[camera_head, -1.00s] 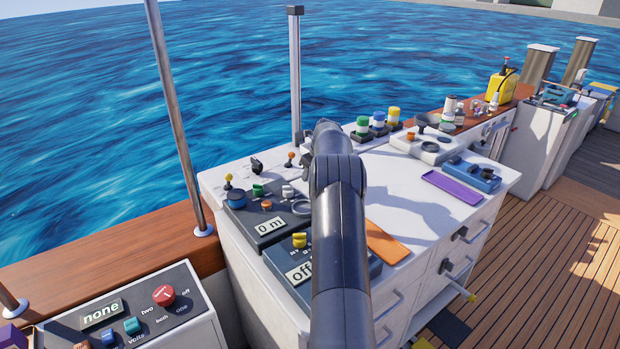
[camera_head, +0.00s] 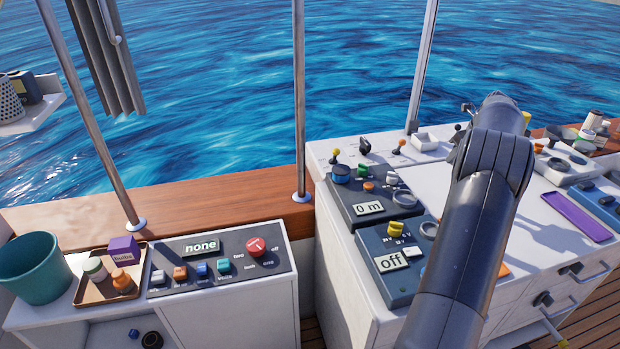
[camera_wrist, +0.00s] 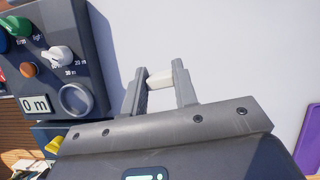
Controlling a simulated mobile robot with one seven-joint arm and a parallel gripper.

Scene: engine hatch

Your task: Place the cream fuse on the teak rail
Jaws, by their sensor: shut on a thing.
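The cream fuse (camera_wrist: 159,79) is a small pale block between the fingertips of my gripper (camera_wrist: 161,78) in the wrist view. My gripper is shut on it, over the white counter top. In the head view my dark arm hides most of the gripper and I cannot make out the fuse. The teak rail (camera_head: 255,213) is the brown wooden ledge along the ship's side, left of the white counter. It runs behind the low cabinet with the "none" panel. Its top looks bare between the metal posts.
Metal posts (camera_head: 300,110) stand up from the rail. The "0 m" panel (camera_head: 350,213) and "off" panel (camera_head: 385,275) lie on the counter (camera_head: 330,150). A teal bucket (camera_head: 35,268) and a brown tray (camera_head: 92,292) stand at the left. A purple tray (camera_head: 575,217) lies at the right.

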